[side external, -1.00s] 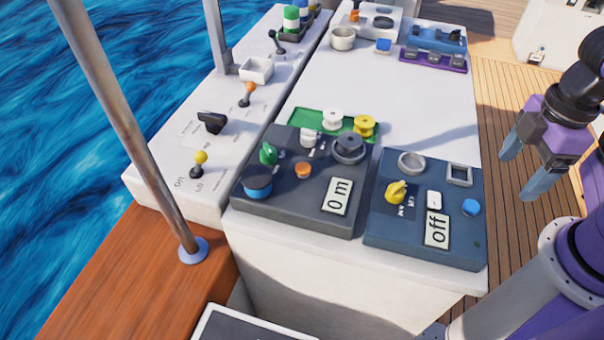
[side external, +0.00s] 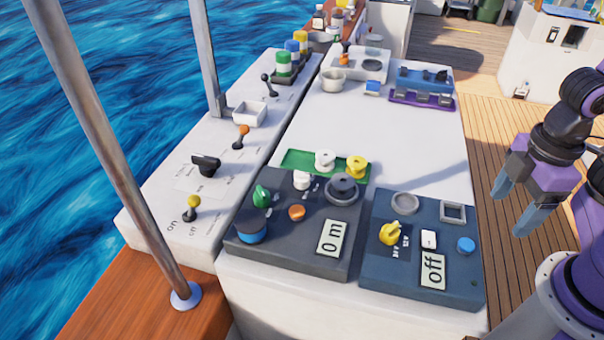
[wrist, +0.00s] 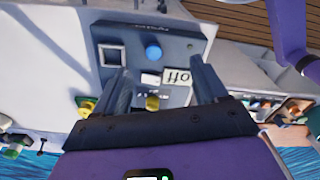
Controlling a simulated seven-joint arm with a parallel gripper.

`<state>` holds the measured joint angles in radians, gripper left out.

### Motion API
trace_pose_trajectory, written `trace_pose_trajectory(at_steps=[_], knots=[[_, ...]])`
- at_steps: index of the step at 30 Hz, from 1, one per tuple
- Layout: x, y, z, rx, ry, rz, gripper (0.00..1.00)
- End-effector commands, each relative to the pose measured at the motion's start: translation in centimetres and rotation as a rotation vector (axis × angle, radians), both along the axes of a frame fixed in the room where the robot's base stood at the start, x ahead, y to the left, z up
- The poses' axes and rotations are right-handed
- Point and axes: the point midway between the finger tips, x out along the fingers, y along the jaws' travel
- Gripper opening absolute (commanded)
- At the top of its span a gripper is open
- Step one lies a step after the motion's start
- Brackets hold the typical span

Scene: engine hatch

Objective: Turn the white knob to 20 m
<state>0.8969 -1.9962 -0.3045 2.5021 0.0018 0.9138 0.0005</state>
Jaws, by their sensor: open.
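The white knob (side external: 301,180) stands on the dark grey panel (side external: 285,254), near its far edge between a green knob (side external: 262,196) and a dark round dial (side external: 342,190). Small marks lie beside it, too small to read. The display (side external: 332,238) on that panel reads "0 m". My gripper (side external: 518,200) is open and empty, to the right of the panels and well apart from the white knob. In the wrist view my gripper (wrist: 155,72) has its fingers spread, with the blue panel beyond them. I cannot make out the white knob there.
The blue panel (side external: 380,275) has a yellow knob (side external: 390,233), a blue button (side external: 466,245) and a display (side external: 432,271) reading "off". A green tray (side external: 293,160) with a white spool (side external: 325,160) and a yellow spool (side external: 357,167) lies behind the grey panel.

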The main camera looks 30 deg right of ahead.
Motion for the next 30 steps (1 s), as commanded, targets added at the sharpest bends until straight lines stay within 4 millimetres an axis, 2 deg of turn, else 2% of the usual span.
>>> trace_pose_trajectory(at_steps=[5,8,21,30], knots=[[1.0,0.9,0.4,0.000,0.011,-0.064,0.61],[2.7,2.4,1.1,0.002,0.030,-0.177,0.61],[14.0,10.1,4.1,0.005,0.163,-0.868,0.61],[22.5,13.4,5.1,0.005,0.268,-1.321,0.61]])
